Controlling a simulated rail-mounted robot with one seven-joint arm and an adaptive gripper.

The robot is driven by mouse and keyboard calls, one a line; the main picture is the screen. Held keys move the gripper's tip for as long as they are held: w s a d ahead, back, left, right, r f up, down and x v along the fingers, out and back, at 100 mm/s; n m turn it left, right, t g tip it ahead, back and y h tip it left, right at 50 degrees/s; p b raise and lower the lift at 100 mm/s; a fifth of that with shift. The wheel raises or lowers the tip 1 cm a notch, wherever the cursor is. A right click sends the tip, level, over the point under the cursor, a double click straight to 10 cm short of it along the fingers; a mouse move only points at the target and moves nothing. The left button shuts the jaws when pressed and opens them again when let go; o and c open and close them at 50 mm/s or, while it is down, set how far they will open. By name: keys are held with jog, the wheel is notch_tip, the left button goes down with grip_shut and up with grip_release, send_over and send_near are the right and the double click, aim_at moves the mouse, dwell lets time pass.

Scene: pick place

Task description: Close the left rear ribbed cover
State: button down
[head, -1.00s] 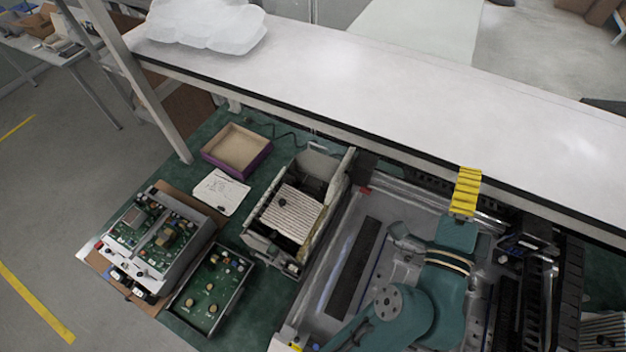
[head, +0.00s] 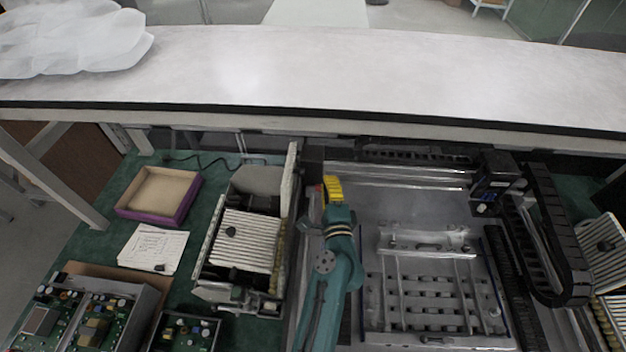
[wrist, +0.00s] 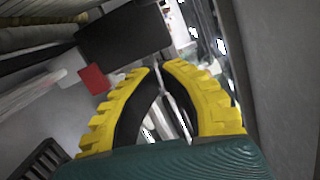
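The left ribbed cover (head: 248,240) is a pale ribbed panel with a small dark knob (head: 231,231), on an open-sided metal box on the green bench, left of my arm in the head view. A plain grey flap (head: 260,181) stands up behind it, and dark space shows between them. I cannot tell how far the cover is open. My gripper (head: 332,183) has yellow fingers and is right of the box, apart from the cover. In the wrist view my gripper (wrist: 158,67) has its fingertips nearly together with nothing held. The ribbed cover is not clearly seen there.
A tall upright panel (head: 291,190) stands between the box and my gripper. A purple-edged tray (head: 184,205), a paper sheet (head: 153,248) and circuit boards lie at left. A long white shelf (head: 330,75) spans behind. Another ribbed panel (head: 603,252) is at far right.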

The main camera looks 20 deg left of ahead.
jog(key=shift+s+a+r+p, duration=0.1)
jog(key=shift+a+p, duration=0.25)
jog(key=shift+a, duration=0.35)
jog(key=shift+s+a+r+p, duration=0.15)
jog(key=shift+a+p, duration=0.15)
jog(key=shift+a, duration=0.35)
jog(key=shift+s+a+r+p, duration=0.1)
jog(key=shift+a+p, duration=0.25)
jog(key=shift+a, duration=0.35)
jog(key=shift+r, duration=0.15)
jog(key=shift+a+r+n+p, duration=0.1)
jog(key=shift+a+n+p, duration=0.2)
jog(key=shift+n+p, duration=0.15)
